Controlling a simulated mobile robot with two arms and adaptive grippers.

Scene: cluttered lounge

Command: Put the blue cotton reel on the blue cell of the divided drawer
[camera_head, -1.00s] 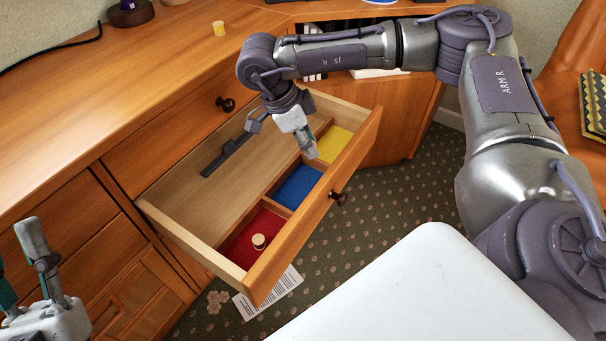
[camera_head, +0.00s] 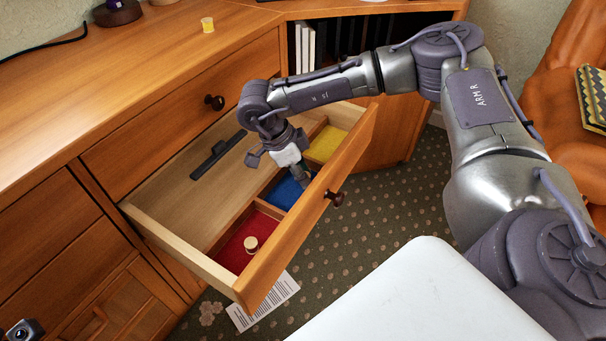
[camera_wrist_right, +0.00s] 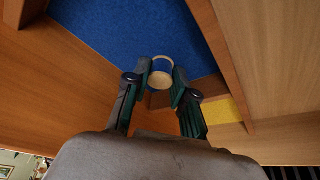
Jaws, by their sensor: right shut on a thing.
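The open divided drawer (camera_head: 178,244) has a blue cell (camera_head: 284,194) between a red cell (camera_head: 233,254) and a yellow cell (camera_head: 326,143). My right gripper (camera_head: 303,181) points down at the blue cell. In the right wrist view its fingers (camera_wrist_right: 162,74) are shut on the blue cotton reel (camera_wrist_right: 159,82), whose pale round end shows over the blue floor. I cannot tell whether the reel touches that floor. In the head view the reel is hidden by the gripper. Only a small piece of my left arm shows at the bottom left corner; its fingers are out of view.
A reel with a pale top (camera_head: 251,243) stands in the red cell. A yellow reel (camera_head: 207,24) is on the desktop. A dark bar (camera_head: 217,155) lies in the drawer's large compartment. The drawer front (camera_head: 305,210) and thin dividers surround the cells closely.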

